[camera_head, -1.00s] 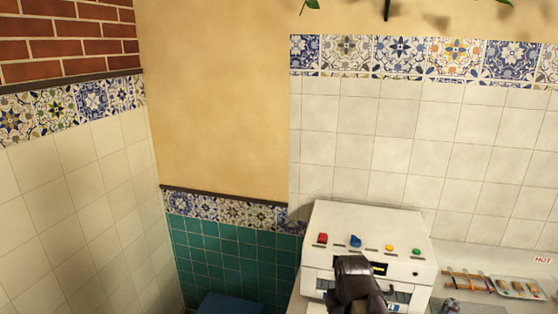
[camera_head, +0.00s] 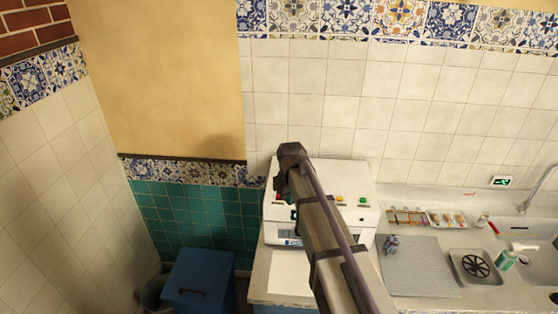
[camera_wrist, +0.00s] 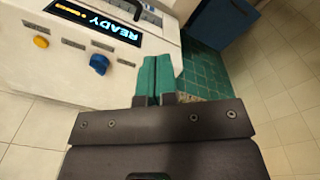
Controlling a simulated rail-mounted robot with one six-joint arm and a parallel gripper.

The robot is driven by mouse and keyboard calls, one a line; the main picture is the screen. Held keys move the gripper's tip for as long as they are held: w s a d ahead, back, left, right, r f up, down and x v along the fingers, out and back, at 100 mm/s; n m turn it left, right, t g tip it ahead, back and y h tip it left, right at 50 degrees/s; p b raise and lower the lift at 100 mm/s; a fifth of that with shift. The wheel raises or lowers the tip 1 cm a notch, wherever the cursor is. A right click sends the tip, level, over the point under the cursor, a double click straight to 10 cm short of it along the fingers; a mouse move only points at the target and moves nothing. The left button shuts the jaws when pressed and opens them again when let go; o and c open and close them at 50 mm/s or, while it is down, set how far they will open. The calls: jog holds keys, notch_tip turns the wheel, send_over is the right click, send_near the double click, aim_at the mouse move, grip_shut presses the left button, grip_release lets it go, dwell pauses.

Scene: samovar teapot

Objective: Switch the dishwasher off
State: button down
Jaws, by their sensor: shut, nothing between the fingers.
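The dishwasher is a white boxy machine (camera_head: 345,175) with a sloping control panel, standing on the counter against the tiled wall. Its yellow button (camera_head: 339,198) and green button (camera_head: 363,200) show in the head view, while my arm covers much of the panel. In the wrist view the panel carries a lit display (camera_wrist: 95,20) reading "READY", a blue knob (camera_wrist: 99,64) and a yellow button (camera_wrist: 41,42). My gripper (camera_wrist: 161,58) has teal fingers, shut and empty, to the right of the blue knob, near the panel's edge. No red button is visible in the wrist view.
The left floor looks mostly free.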

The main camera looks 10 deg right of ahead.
jog(key=w+r+n+p, duration=0.1)
jog(key=w+r+n, duration=0.3)
jog(key=w+n, duration=0.6)
jog(key=w, duration=0.5)
jog(key=shift+t, duration=0.4)
jog(key=shift+w, duration=0.1)
jog(key=f+b, duration=0.4)
jog(key=w+f+b, duration=0.1)
jog(key=f+b, duration=0.9)
jog(key=shift+w+d, duration=0.25)
jog(key=shift+w, duration=0.05)
jog(key=shift+r, duration=0.1)
